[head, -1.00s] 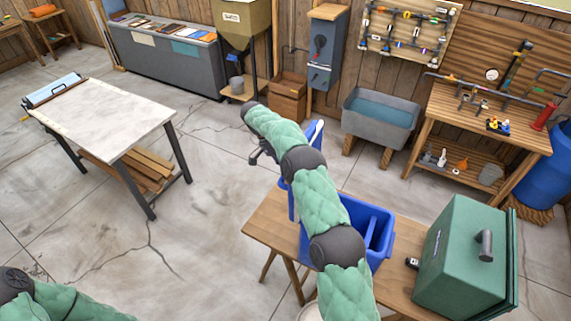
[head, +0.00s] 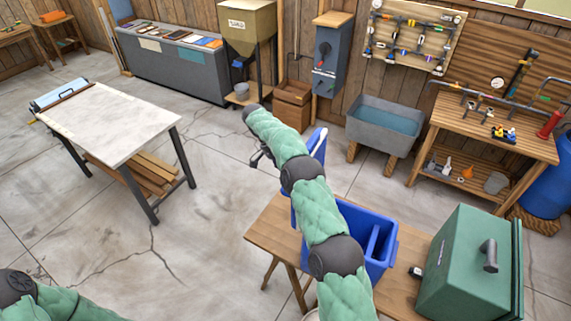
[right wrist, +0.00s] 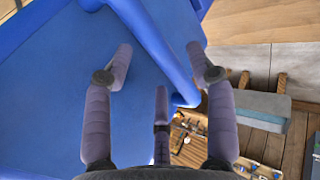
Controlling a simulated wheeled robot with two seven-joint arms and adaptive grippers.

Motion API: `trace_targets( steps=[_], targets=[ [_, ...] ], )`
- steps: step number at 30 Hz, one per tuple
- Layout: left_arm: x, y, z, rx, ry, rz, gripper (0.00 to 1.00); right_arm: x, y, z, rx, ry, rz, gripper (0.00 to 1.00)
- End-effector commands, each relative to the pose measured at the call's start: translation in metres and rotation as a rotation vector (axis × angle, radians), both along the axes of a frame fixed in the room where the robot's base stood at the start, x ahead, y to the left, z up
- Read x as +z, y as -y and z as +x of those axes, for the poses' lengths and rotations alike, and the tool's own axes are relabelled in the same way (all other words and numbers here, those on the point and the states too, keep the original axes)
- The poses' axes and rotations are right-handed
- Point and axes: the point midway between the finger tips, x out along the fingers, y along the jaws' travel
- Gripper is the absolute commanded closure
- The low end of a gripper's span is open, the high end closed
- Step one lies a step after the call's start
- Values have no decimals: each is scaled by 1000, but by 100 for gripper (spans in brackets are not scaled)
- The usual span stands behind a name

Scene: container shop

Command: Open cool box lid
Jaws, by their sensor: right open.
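The blue cool box (head: 380,266) stands on a wooden table, its inside with a divider showing from above. Its blue lid (head: 318,152) stands raised at the box's far left side, partly hidden behind my right arm. My right gripper (head: 258,156) is just left of the raised lid. In the right wrist view my right gripper (right wrist: 160,62) has its fingers spread apart, with blue panels (right wrist: 50,75) filling the left and middle behind them. Whether a finger touches the blue plastic I cannot tell. My left arm shows at the lower left, but its gripper is out of view.
A green box (head: 462,265) with a dark handle stands right of the cool box on the wooden table (head: 262,238). A grey sink (head: 383,125) and a workbench (head: 490,130) stand behind. A white-topped table (head: 110,120) is at left, with open floor between.

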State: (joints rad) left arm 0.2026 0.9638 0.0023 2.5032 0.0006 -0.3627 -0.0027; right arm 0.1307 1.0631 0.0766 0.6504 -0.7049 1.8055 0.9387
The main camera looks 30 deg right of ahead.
Motion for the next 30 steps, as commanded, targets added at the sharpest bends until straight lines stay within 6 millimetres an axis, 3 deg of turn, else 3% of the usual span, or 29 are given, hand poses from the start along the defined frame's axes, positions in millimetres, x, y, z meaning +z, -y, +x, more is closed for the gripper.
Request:
trace_targets(
  steps=[9, 30],
  targets=[
    [0, 0, 0, 0, 0, 0, 60, 25, -9, 16, 1, -2, -1, 44],
    [0, 0, 0, 0, 0, 0, 60, 39, -14, 21, 0, -3, 1, 44]
  ],
)
